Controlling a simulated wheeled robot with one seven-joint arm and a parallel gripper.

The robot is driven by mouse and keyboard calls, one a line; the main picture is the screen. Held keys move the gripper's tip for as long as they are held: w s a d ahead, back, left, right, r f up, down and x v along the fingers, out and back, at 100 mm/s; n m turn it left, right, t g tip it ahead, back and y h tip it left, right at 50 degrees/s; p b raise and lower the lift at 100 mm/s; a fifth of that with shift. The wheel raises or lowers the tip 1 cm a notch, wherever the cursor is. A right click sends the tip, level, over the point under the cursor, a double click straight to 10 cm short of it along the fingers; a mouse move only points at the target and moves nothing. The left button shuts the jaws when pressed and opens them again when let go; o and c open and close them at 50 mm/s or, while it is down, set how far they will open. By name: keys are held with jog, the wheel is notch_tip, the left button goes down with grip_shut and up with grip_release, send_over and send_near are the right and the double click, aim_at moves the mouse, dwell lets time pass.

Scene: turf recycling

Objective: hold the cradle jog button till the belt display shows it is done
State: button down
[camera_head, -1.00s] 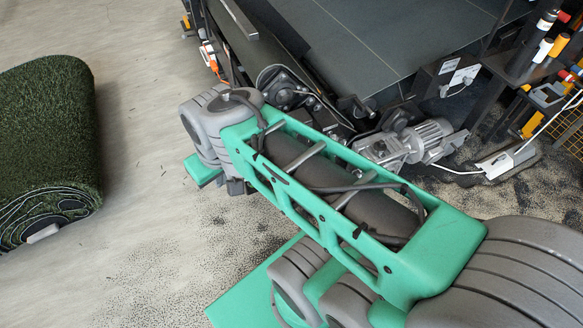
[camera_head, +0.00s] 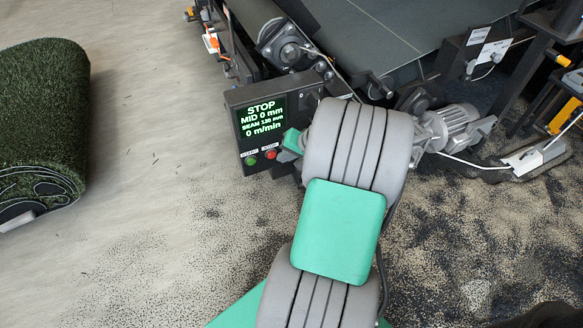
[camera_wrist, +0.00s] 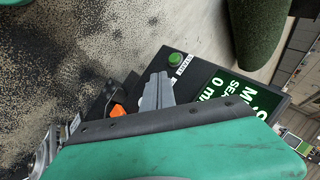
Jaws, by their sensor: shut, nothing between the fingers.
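The control box (camera_head: 237,101) stands left of my arm in the head view. Its lit display (camera_head: 262,118) reads STOP, MID 0 mm, a seam or beam line of 130 mm, and 0 m/min. Below the display are a green button (camera_head: 250,160) and a red button (camera_head: 271,154), with labels too small to read surely. In the wrist view, my gripper (camera_wrist: 157,92) is shut and empty, its grey fingertips in front of the box, beside and apart from the green button (camera_wrist: 175,59). The display (camera_wrist: 238,104) is partly cut off by my wrist.
The dark belt (camera_head: 385,40) lies behind the box. A motor (camera_head: 450,125) and a cabled white box (camera_head: 532,155) are at the right.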

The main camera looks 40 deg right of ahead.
jog(key=s+d+f+m+t+h+b, duration=0.1)
jog(key=s+d+f+m+t+b, duration=0.1)
jog(key=d+f, duration=0.5)
notch_tip(320, 180, down, 4)
jog(key=shift+s+f+m+t+b, duration=0.15)
jog(key=shift+s+m+t+b, duration=0.15)
jog(key=shift+s+m+b, duration=0.8)
jog(key=shift+w, duration=0.25)
jog(key=w+d+b, duration=0.2)
jog(key=w+b, duration=0.2)
jog(key=w, duration=0.4)
jog(key=shift+w+d, duration=0.2)
jog(key=shift+d, duration=0.05)
jog(key=shift+w+d, duration=0.1)
jog(key=shift+w, duration=0.25)
